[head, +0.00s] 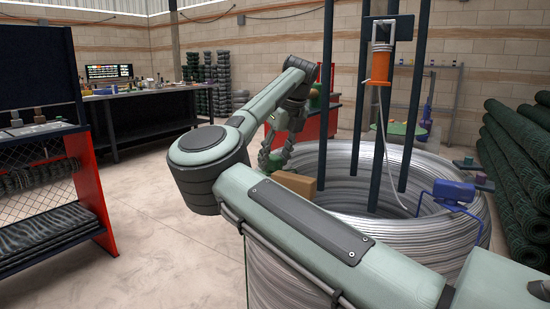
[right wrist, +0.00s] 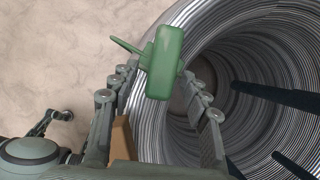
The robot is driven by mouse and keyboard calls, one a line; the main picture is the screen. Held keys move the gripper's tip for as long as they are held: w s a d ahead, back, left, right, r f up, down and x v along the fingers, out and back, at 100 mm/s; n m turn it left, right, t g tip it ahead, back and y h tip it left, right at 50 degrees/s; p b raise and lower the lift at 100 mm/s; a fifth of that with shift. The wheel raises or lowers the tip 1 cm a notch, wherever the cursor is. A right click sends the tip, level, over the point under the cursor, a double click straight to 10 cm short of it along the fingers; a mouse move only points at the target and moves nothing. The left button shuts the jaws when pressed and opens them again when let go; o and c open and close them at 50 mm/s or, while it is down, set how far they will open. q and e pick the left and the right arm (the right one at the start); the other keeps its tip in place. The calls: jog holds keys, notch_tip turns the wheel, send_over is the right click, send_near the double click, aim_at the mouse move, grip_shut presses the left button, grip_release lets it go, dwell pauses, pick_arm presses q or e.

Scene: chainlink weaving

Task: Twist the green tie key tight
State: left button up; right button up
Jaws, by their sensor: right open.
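The green tie key (right wrist: 164,62) shows in the right wrist view as an upright green block with a thin arm sticking out to the upper left. My right gripper (right wrist: 160,85) is open, with one finger on each side of the key's lower part; I cannot tell whether either touches it. In the head view my right gripper (head: 275,156) points down at the near left rim of the wire coil (head: 335,160). My arm hides part of the coil. A grey jointed part at the lower left of the right wrist view may be my left gripper (right wrist: 50,122); its jaws are unclear.
A brown block (head: 296,182) sits beside my right gripper. Dark upright posts (head: 327,95) stand in the coil. An orange device (head: 380,66) hangs above it, and a blue tool (head: 450,190) sits at its right rim. Floor on the left is clear.

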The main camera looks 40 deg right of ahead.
jog(key=shift+c, duration=1.1)
grip_shut()
jog(key=shift+a+m+h+b, duration=0.15)
jog(key=shift+m+h+b, duration=0.2)
jog(key=shift+m, duration=0.45)
jog(key=shift+a+m+h, duration=0.3)
jog(key=shift+m+h, duration=0.15)
jog(key=shift+m, duration=0.75)
jog(key=shift+w+a+r+m+h, duration=0.15)
jog(key=shift+m+h, duration=0.25)
jog(key=shift+m, duration=0.5)
jog(key=shift+m+g, duration=0.3)
jog(key=shift+m, duration=0.2)
jog(key=m+p, duration=0.1)
jog(key=m, duration=0.1)
jog(key=m+g+h+p, duration=0.1)
jog(key=m+p, duration=0.1)
jog(key=m, duration=0.1)
jog(key=shift+w+a+m+g+h+p, duration=0.3)
jog(key=shift+w+a+p, duration=0.1)
pick_arm(q)
jog(key=d+x, duration=0.1)
jog(key=x, duration=0.6)
jog(key=shift+d+f+h, duration=0.3)
jog(key=shift+d+f, duration=0.05)
jog(key=shift+f, duration=0.15)
pick_arm(e)
jog(key=shift+m, duration=0.4)
pick_arm(q)
jog(key=shift+s, duration=0.1)
